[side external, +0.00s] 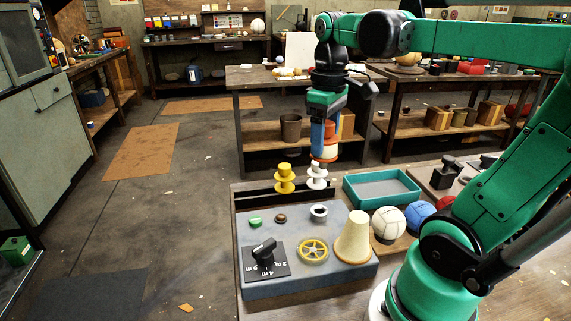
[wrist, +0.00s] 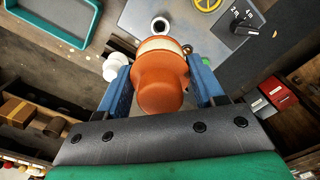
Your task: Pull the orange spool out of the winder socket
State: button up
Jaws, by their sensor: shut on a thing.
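The orange spool (side external: 331,134) has a pale band between its flanges. My gripper (side external: 322,138) is shut on it, with blue fingers on both sides. In the wrist view the spool (wrist: 161,88) fills the space between the fingers. It is held in the air, clear of the grey panel (side external: 245,226). A pale ring with a dark hole, perhaps the winder socket (side external: 319,213), is on the panel; it also shows in the wrist view (wrist: 160,25), apart from the spool and seemingly empty.
A yellow spool (side external: 285,179) and a white spool (side external: 316,177) stand at the panel's back edge. A cream cone (side external: 353,238), a yellow handwheel (side external: 313,251) and a black knob (side external: 264,252) are on the panel. A teal tray (side external: 382,188) and balls (side external: 388,224) are to the right.

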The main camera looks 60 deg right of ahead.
aim_at(322, 168)
jog(key=shift+f, duration=2.7)
